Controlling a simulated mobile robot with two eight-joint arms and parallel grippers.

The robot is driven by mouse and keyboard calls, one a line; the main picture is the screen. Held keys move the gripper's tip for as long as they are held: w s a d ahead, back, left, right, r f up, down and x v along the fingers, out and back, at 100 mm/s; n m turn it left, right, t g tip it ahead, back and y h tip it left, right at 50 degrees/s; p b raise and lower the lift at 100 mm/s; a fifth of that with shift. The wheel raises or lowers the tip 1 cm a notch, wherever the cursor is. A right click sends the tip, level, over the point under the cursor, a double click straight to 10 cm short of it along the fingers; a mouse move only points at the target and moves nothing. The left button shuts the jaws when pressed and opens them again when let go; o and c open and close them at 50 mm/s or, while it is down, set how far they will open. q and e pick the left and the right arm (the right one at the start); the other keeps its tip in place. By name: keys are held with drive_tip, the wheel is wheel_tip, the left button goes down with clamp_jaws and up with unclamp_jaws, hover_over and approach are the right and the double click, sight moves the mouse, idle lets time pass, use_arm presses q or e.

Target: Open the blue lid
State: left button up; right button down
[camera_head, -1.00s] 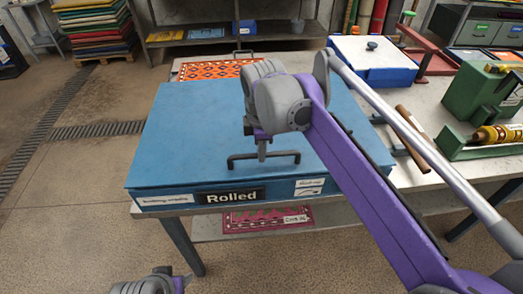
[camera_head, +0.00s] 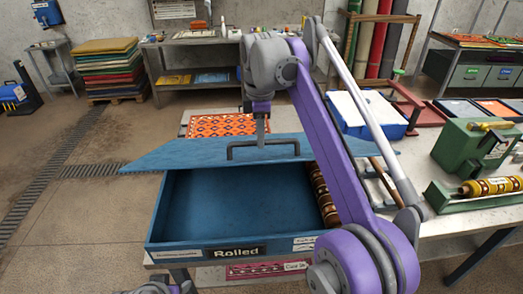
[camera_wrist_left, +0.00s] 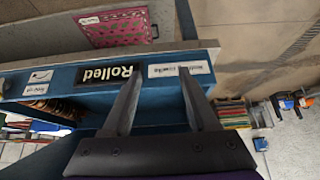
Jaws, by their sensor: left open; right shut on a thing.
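The blue lid (camera_head: 190,152) is raised off the front of the blue box (camera_head: 160,215), its front edge lifted above the opening. My right gripper (camera_head: 262,135) is shut on the lid's dark bar handle (camera_head: 240,152). The open box shows a blue floor and a patterned brown rolled rug (camera_head: 322,195) along its right side, partly behind my right arm. My left gripper (camera_wrist_left: 160,88) is open and empty in the left wrist view, near the box's front with its "Rolled" label (camera_wrist_left: 108,76). Only a bit of my left arm shows at the bottom left of the head view.
The box stands on a table (camera_head: 440,228). An orange patterned rug (camera_head: 222,124) lies behind the lid. A blue box with a white top (camera_head: 368,112) and a green machine (camera_head: 475,150) stand to the right. Open floor lies to the left.

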idle(0.3)
use_arm(q)
drive_tip(key=shift+w+d+m, duration=0.1)
drive_tip(key=shift+d+m, duration=0.05)
drive_tip(key=shift+m, duration=0.15)
drive_tip(key=c, duration=0.4)
drive_tip(key=shift+w+d+r+m, duration=0.1)
drive_tip(key=shift+w+d+m, duration=0.05)
drive_tip(key=shift+m, duration=0.55)
drive_tip(key=shift+c, duration=1.3)
drive_tip(key=w+d+m, duration=0.1)
drive_tip(key=m, duration=0.2)
drive_tip(key=d+r+m+y, duration=0.1)
drive_tip(key=m, duration=0.2)
drive_tip(key=w+d+r+m, duration=0.1)
drive_tip(key=m, duration=0.2)
drive_tip(key=shift+w+t+y, duration=0.3)
drive_tip(key=shift+t, duration=0.1)
clamp_jaws()
drive_tip(key=w+d+r+m+t+h, duration=0.15)
drive_tip(key=d+r+m+t, duration=0.25)
drive_tip(key=d+r+m, duration=0.55)
drive_tip(key=w+d+r+m+t, duration=0.2)
drive_tip(key=d+r+m+t, duration=0.25)
drive_tip(key=d+m, duration=0.85)
drive_tip(key=w+a+r+m, duration=0.1)
drive_tip(key=w+a+m, duration=0.1)
drive_tip(key=w, duration=0.9)
drive_tip(key=shift+w+a+r, duration=0.15)
drive_tip(key=shift+a, duration=0.4)
